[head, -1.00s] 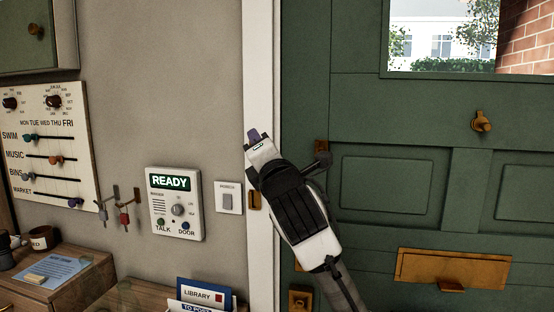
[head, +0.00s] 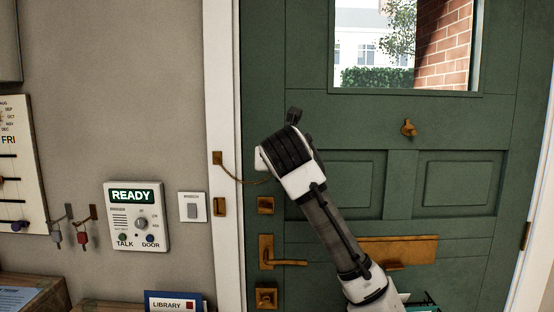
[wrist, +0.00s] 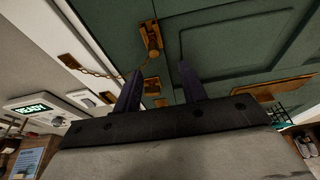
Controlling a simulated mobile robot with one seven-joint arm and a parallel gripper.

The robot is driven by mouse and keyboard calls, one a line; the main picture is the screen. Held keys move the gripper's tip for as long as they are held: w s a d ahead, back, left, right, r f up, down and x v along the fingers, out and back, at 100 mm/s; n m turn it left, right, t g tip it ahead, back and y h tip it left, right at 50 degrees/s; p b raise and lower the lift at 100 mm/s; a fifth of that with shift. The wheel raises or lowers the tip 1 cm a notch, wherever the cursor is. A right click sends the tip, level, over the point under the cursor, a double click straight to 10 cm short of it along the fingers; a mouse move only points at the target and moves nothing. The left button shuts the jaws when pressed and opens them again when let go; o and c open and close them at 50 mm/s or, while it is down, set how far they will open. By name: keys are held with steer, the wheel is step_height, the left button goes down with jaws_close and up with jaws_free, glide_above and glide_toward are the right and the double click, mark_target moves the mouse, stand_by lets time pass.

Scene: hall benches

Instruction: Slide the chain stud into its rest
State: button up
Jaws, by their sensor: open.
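The door chain (wrist: 98,70) sags from a brass plate (wrist: 71,61) on the white door frame to a brass fitting (wrist: 151,38) on the green door. A small rounded brass piece, seemingly the chain stud (wrist: 154,53), shows at that fitting's lower end; I cannot tell how it sits there. My gripper (wrist: 161,67) is open and empty. In the wrist view its two dark fingers stand either side of the line to the fitting, apart from it. In the head view my gripper (head: 263,160) is in front of the door, hiding its fingers, the fitting and the chain's door end.
Below the chain are a brass lock plate (head: 265,205) and a lever handle (head: 284,262). A mail slot (head: 400,250) lies to the right, partly behind my arm. The READY panel (head: 137,215), a switch (head: 193,207) and hanging keys (head: 82,232) are on the wall at left.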

steer(key=p+x, duration=0.3)
steer(key=x, duration=0.5)
steer(key=shift+a+r, duration=0.35)
steer(key=shift+a, duration=0.1)
jaws_close()
